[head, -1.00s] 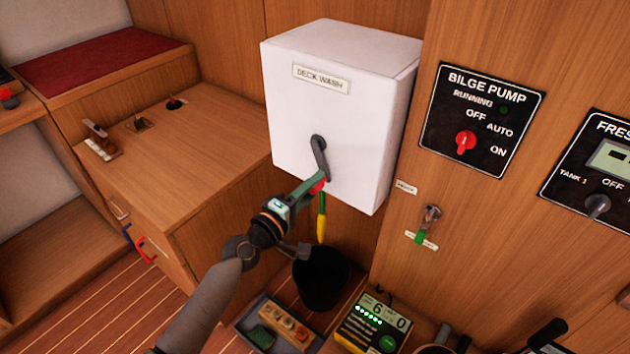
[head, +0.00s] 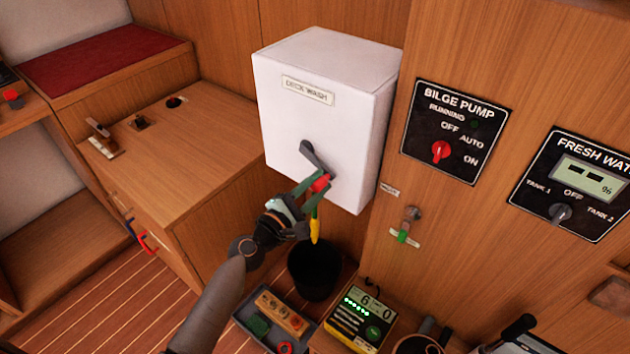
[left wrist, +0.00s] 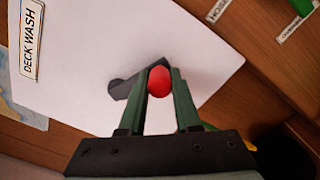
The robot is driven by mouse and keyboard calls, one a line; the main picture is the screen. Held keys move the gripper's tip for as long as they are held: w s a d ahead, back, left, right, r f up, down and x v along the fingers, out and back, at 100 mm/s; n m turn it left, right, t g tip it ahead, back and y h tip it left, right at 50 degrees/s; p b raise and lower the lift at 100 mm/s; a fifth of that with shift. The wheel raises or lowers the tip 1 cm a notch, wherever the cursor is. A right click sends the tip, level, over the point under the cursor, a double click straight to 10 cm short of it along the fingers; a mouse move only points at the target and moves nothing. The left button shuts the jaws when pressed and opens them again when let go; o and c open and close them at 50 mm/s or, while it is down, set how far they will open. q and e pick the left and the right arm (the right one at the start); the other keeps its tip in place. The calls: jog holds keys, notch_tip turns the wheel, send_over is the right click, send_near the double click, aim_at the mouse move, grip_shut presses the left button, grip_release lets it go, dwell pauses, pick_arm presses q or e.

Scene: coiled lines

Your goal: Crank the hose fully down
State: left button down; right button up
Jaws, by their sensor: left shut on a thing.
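The white DECK WASH box (head: 325,110) hangs on the wood wall. On its front is a dark grey crank arm (head: 312,158), slanting down and right from its pivot to a red knob (head: 321,183). My left gripper (head: 314,184) is shut on the red knob, one finger on each side. The left wrist view shows the red knob (left wrist: 159,81) between the green fingers (left wrist: 161,95), with the grey arm partly behind them. A hose end with a yellow nozzle (head: 315,229) hangs below the box, above a black bucket (head: 313,272). My right gripper is not seen.
The bilge pump panel (head: 455,132) and fresh water panel (head: 575,185) are on the wall at right. A small key switch with a green tag (head: 404,236) sits right of the box. A tray (head: 245,317) and a lit meter (head: 361,317) stand below.

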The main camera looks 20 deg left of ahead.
pick_arm(q)
jog(key=shift+s+d, duration=0.1)
jog(key=shift+d, duration=0.15)
dwell(0.3)
jog(key=c, duration=0.8)
grip_release()
jog(key=shift+r, duration=0.1)
jog(key=shift+o, duration=1)
jog(key=shift+a, duration=0.1)
jog(key=b+v, duration=0.2)
jog(key=v, duration=1)
jog(key=shift+s, duration=0.2)
